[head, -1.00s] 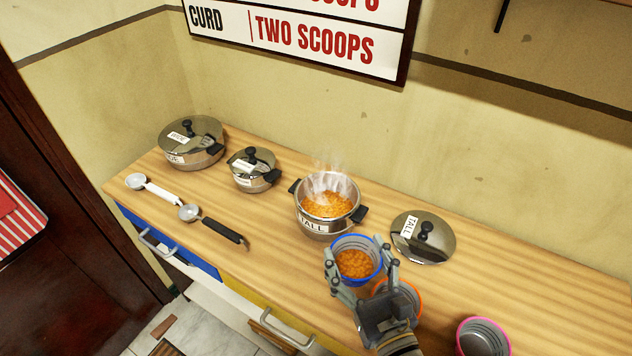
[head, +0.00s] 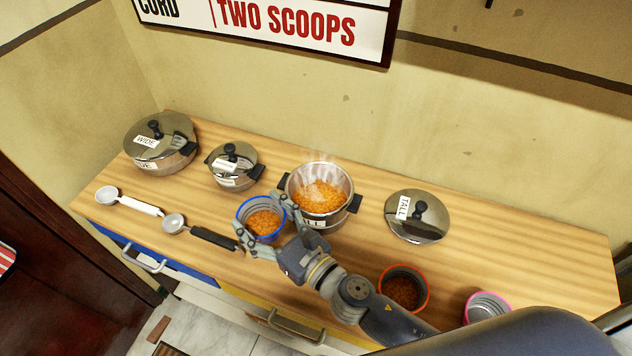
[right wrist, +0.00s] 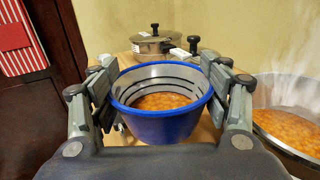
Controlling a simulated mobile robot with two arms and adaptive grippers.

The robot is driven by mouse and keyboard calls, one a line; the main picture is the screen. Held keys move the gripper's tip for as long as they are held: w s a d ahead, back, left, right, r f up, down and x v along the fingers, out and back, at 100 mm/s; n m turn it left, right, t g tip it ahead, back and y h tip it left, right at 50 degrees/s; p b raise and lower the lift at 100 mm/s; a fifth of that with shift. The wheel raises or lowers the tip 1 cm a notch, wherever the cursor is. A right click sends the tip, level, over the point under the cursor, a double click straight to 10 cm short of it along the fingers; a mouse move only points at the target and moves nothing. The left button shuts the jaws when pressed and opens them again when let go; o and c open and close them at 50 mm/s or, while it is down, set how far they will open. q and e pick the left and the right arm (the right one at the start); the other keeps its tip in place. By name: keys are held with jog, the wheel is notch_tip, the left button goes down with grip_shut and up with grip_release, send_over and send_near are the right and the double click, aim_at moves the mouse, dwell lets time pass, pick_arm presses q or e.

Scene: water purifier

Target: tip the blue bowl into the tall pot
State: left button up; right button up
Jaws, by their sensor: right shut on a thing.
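The blue bowl (head: 262,239) holds orange food and is upright in my right gripper (head: 266,228). In the right wrist view the fingers grip both sides of the blue bowl (right wrist: 165,124), and orange food shows inside it. The tall pot (head: 318,227) is open and steaming on the counter, with orange food in it. The bowl is to the left of the pot and nearer the counter's front edge. The tall pot (right wrist: 262,140) shows at the right in the right wrist view. My left gripper is out of view.
The TALL lid (head: 417,217) lies right of the pot. An orange-rimmed bowl (head: 404,272) with food and a pink-rimmed bowl (head: 487,303) stand at the front right. A wide pot (head: 160,143), a small lidded pot (head: 235,166) and two scoops (head: 174,223) are at the left.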

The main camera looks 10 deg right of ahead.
jog(key=shift+r, duration=0.1)
jog(key=shift+w+d+r+m, duration=0.1)
jog(key=shift+d+r+m, duration=0.1)
jog(key=shift+m, duration=0.1)
jog(key=shift+w+d+r+m+p, duration=0.1)
jog(key=shift+d+r+m+p, duration=0.15)
jog(key=shift+r, duration=0.2)
jog(key=shift+w+d+r+m+p, duration=0.1)
jog(key=shift+d+r+m+p, duration=0.05)
jog(key=shift+d+r+m, duration=0.2)
jog(key=shift+w+d+r+m+t+p, duration=0.15)
jog(key=shift+w+d+r+m+p, duration=0.15)
jog(key=shift+d+r+m, duration=0.3)
jog(key=shift+w+d+r+m+t+p, duration=0.15)
jog(key=shift+w+d+r+m+p, duration=0.15)
jog(key=shift+r+m, duration=0.4)
jog(key=shift+d, duration=0.3)
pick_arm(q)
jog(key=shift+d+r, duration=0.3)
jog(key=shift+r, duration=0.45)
pick_arm(e)
jog(key=shift+w+d+r+m, duration=0.15)
jog(key=shift+d+m, duration=0.05)
jog(key=shift+m, duration=0.3)
